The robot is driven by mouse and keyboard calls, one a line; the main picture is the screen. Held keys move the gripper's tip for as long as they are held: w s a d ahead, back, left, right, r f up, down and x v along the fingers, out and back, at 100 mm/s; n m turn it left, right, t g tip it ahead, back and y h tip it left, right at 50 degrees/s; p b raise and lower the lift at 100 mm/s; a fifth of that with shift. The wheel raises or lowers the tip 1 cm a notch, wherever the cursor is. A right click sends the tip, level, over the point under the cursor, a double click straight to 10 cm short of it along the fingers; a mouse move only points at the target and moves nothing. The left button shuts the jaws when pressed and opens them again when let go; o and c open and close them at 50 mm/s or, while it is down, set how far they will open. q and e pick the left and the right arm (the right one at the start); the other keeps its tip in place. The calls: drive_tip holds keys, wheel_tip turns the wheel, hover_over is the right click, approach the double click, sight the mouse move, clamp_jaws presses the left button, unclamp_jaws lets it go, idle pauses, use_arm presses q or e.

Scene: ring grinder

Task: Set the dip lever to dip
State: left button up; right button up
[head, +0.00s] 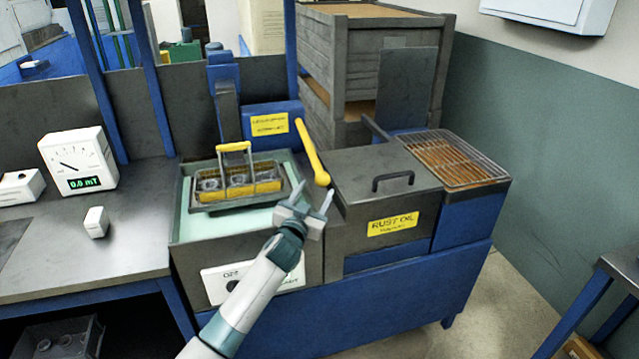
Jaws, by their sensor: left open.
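The dip lever looks to be the yellow bar (311,150) in the head view, slanting from an upper end near the blue housing down to a knob at its lower right. My left gripper (309,196) is open, with its fingertips pointing up just below the knob. One finger lies close to the knob; I cannot tell if they touch. A basket with a yellow handle (235,148) holds several rings and sits at the pale green tank (190,222), left of the lever. My right gripper is out of view.
A lidded box labelled RUST OIL (372,168) stands right of the lever, with a wire drain rack (455,160) beyond. A gauge reading 0.0 mT (78,160) stands on the left bench (140,245). Grey crates (400,70) stand behind.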

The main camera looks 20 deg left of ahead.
sight(320, 183)
use_arm(q)
drive_tip(key=w, duration=0.3)
drive_tip(key=shift+w, duration=0.85)
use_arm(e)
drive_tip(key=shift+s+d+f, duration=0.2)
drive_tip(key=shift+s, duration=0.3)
